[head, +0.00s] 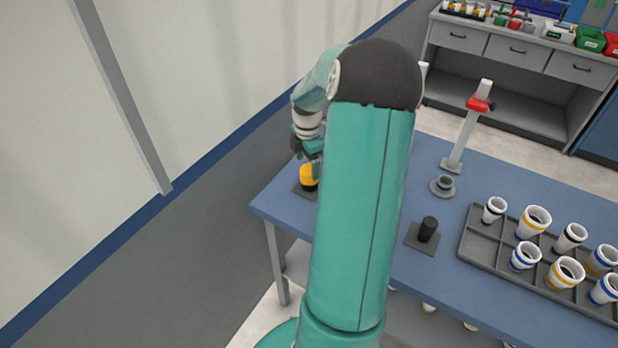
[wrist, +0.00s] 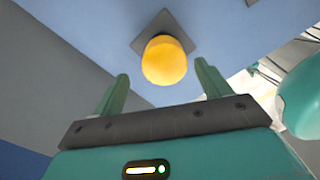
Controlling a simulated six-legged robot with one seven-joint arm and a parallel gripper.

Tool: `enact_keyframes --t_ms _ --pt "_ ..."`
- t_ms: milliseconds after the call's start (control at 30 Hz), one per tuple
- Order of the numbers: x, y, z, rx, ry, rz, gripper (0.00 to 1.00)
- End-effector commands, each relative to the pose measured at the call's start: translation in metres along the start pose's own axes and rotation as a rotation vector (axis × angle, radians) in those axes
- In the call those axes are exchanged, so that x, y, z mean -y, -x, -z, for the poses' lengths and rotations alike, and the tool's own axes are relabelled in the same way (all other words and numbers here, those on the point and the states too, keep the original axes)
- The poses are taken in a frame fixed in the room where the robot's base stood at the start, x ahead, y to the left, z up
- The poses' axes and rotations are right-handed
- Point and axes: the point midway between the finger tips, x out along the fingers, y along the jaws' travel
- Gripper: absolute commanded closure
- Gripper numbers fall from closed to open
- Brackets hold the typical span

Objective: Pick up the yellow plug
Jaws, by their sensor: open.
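The yellow plug (head: 309,178) stands on a dark square base plate (head: 301,191) near the left corner of the blue table. My arm partly hides it in the head view. In the wrist view the yellow plug (wrist: 164,60) appears round, just beyond and between the fingertips, with its grey plate (wrist: 184,30) behind it. My gripper (wrist: 161,80) is open, with one green finger to each side and nothing between them. In the head view my gripper (head: 308,148) is just above the plug; whether it touches cannot be told.
A black plug (head: 428,229) on a plate stands right of my arm. A grey flanged piece (head: 443,186) and a white post with a red clamp (head: 468,130) are farther back. A dark tray (head: 478,245) holds several white pipe pieces at the right. A wall is left of the table.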

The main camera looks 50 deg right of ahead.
Motion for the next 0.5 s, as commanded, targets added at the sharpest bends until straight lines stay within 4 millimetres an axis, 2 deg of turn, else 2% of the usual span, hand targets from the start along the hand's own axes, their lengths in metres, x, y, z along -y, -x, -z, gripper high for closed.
enact_keyframes --t_ms 300,500 --pt "0.007 -0.043 0.000 -0.002 0.003 0.002 0.24" --pt "0.006 -0.051 -0.001 0.001 0.002 -0.001 0.24"
